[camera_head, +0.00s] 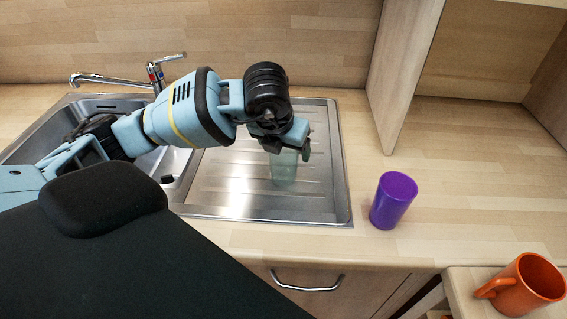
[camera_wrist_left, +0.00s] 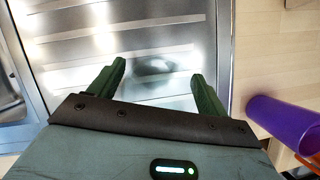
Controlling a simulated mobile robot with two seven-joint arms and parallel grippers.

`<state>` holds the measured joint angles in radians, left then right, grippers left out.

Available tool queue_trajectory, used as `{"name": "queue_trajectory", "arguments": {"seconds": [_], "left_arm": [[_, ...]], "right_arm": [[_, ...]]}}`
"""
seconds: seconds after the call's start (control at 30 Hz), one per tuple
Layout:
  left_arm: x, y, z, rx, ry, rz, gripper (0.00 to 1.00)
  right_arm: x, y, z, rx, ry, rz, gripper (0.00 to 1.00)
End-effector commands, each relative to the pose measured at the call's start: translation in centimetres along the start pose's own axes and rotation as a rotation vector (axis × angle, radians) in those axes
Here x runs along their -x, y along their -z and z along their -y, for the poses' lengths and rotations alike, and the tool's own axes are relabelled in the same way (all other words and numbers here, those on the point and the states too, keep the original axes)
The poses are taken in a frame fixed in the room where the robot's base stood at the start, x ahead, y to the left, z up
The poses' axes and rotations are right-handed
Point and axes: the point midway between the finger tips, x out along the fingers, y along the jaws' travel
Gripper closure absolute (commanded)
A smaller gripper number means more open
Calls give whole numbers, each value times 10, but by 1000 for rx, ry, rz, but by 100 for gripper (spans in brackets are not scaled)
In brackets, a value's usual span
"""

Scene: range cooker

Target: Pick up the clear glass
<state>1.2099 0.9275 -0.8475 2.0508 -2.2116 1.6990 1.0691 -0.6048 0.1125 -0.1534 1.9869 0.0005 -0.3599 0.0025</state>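The clear glass (camera_head: 284,172) stands on the steel drainboard (camera_head: 225,185), pale and see-through. My left gripper (camera_head: 291,149) is directly over it and hides its upper part in the head view. In the left wrist view the two fingers of the gripper (camera_wrist_left: 158,74) are spread apart, with the faint round outline of the glass (camera_wrist_left: 153,66) between them. I cannot tell whether the fingers touch it. My right gripper is not in view.
A purple cup (camera_head: 393,200) stands on the wooden counter to the right of the drainboard. An orange mug (camera_head: 524,286) is at the lower right. The tap (camera_head: 125,80) and sink basin are at the left. A wooden cabinet side panel (camera_head: 403,70) rises at the back right.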

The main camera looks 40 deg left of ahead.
Motion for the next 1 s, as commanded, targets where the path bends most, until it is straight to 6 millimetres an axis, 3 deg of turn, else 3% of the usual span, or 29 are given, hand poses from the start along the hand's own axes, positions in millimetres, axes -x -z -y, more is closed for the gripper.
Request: {"name": "queue_trajectory", "arguments": {"seconds": [0.03, 0.3, 0.67, 1.0], "left_arm": [[0, 0, 0, 0, 0, 0, 30], [0, 0, 0, 0, 0, 0, 65], [10, -5, 0, 1, 1, 4, 66], [67, -29, 1, 1, 3, 6, 66]], "right_arm": [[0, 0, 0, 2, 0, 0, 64], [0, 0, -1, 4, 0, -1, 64], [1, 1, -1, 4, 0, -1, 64], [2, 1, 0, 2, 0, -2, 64]]}}
